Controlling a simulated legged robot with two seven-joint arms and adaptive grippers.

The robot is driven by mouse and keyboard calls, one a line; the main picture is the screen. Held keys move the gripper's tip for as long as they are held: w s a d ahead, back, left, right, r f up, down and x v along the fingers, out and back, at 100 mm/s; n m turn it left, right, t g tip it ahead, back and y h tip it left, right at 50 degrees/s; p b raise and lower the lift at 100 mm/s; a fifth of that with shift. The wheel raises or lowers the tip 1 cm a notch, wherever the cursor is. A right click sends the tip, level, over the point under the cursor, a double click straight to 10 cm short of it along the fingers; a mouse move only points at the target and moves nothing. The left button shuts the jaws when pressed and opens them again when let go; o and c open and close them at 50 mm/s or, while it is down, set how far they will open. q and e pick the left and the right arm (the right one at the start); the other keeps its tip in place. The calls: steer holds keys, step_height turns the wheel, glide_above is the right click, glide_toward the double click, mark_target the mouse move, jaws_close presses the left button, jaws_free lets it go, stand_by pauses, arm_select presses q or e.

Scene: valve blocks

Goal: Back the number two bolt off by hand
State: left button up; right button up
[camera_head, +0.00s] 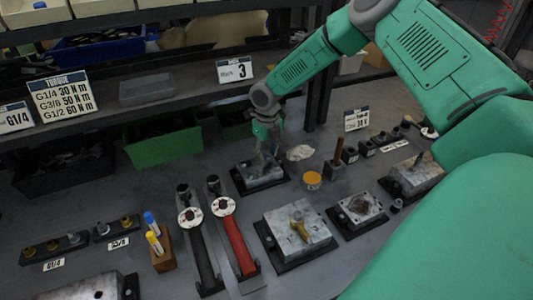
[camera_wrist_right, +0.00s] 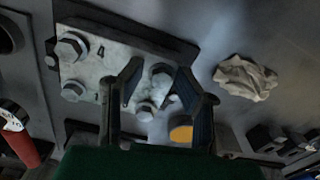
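The grey valve block (camera_head: 262,174) sits on a dark base plate in the head view, under my right gripper (camera_head: 268,150). In the right wrist view the block (camera_wrist_right: 112,68) carries hex bolts and the stamped marks 4 and 1. The bolt by the 4 (camera_wrist_right: 72,46) and the bolt by the 1 (camera_wrist_right: 73,91) are left of the fingers. Two more bolts, one larger (camera_wrist_right: 162,73) and one lower (camera_wrist_right: 145,111), show between my right gripper's (camera_wrist_right: 160,84) spread fingers. Their number marks cannot be read, so I cannot tell which is number two. The left gripper is out of view.
A crumpled cloth (camera_head: 300,153) and a yellow-topped tin (camera_head: 312,180) lie right of the block. Another block with a brass fitting (camera_head: 299,226) stands in front. Two torque wrenches, red (camera_head: 235,240) and black (camera_head: 199,245), lie front left. A green bin (camera_head: 164,146) is behind.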

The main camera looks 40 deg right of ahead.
steer(key=m, duration=0.6)
steer(key=shift+w+d+m, duration=0.15)
steer(key=shift+w+m, duration=0.05)
steer(key=shift+m, duration=0.2)
steer(key=shift+r, duration=0.1)
steer(key=shift+d, duration=0.1)
steer(key=shift+s, duration=0.1)
